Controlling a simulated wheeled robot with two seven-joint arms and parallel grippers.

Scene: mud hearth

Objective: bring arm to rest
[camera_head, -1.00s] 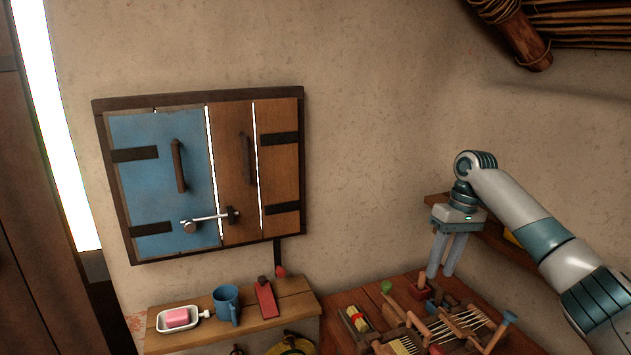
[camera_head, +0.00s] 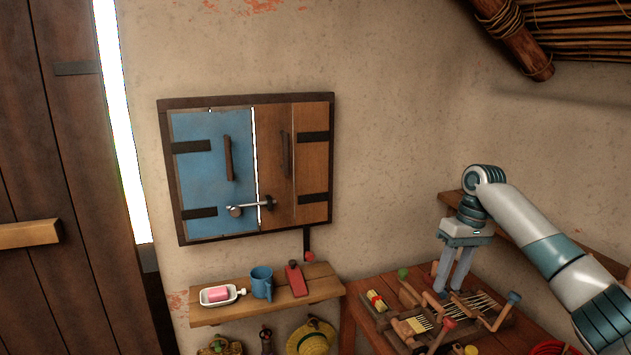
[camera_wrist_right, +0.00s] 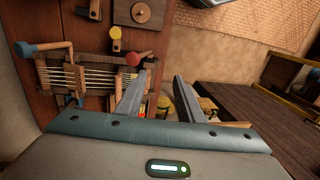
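My right gripper (camera_head: 450,288) shows at the right of the head view, pointing down over the wooden table with tools. Its arm comes in from the lower right. In the right wrist view the two fingers of the right gripper (camera_wrist_right: 160,76) stand apart with nothing held between them. The fingertips overlap the table items in the head view; I cannot tell how far above them they are. My left gripper is in neither view.
The tool table (camera_head: 352,325) holds a stringed wooden frame (camera_head: 478,304). A shutter (camera_head: 213,148) is above; a door (camera_head: 75,140) is at left. Another shelf (camera_head: 515,240) is behind my right arm.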

